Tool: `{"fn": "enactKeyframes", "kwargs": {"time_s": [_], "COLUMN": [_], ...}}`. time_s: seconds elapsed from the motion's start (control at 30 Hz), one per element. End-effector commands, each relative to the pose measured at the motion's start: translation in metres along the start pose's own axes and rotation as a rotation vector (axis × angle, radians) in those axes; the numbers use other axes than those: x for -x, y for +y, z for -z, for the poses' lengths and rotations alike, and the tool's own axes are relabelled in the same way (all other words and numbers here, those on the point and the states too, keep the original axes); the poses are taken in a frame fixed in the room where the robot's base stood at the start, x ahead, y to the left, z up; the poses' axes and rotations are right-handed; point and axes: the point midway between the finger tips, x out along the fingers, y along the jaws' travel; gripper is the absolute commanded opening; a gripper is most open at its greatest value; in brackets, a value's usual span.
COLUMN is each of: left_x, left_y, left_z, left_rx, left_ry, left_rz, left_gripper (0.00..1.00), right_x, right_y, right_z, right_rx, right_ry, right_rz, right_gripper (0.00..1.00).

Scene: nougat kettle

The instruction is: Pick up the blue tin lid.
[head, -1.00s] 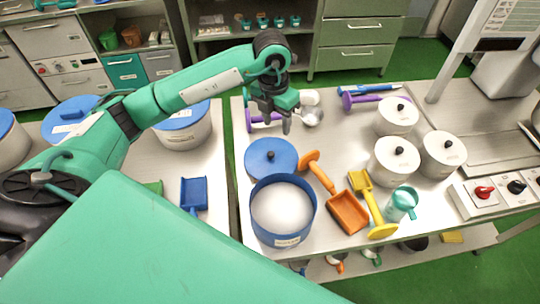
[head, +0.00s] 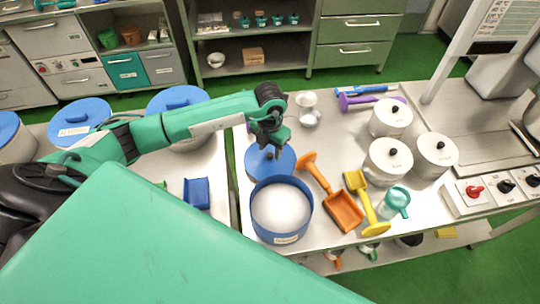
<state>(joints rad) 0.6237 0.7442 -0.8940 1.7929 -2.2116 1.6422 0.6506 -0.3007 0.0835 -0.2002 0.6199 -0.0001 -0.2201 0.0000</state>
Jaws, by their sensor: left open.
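The blue tin lid (head: 286,168) is a flat round disc with a dark knob in the middle. It lies on the steel table just behind an open blue tin (head: 283,208) filled with white powder. My left gripper (head: 272,153) is directly over the lid, pointing down, with its fingers open around or just above the knob. I cannot tell whether the fingers touch the knob, and the arm hides part of the lid's far side. My right gripper is not in view.
An orange scoop (head: 342,210) and a yellow scoop (head: 367,204) lie right of the tin, with a teal jug (head: 394,202) beside them. White lidded pots (head: 388,162) stand further right. A gap separates this table from the left one with a blue scoop (head: 196,193).

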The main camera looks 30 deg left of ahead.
Motion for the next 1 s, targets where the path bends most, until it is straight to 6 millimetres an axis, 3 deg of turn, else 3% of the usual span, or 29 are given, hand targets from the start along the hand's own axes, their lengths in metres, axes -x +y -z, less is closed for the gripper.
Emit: {"fn": "enactKeyframes", "kwargs": {"time_s": [0.2,0.4,0.43,0.67,1.0], "left_x": [-0.020,-0.022,-0.022,-0.021,-0.019], "left_y": [0.000,0.000,0.000,0.000,0.000], "left_z": [0.000,0.000,0.000,0.000,-0.001], "left_rx": [0.000,0.000,0.000,0.000,0.000], "left_ry": [0.000,-0.001,-0.001,-0.001,-0.002], "left_rz": [0.001,0.000,0.000,0.000,0.001], "left_gripper": [0.45,0.45,0.43,0.00,0.00], "right_x": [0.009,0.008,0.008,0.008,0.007], "right_y": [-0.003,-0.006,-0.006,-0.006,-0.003], "right_z": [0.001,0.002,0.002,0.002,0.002], "right_rx": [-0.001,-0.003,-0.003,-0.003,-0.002], "right_ry": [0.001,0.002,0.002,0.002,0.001], "right_rz": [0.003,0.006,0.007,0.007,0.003], "right_gripper": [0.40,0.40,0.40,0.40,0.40]}}
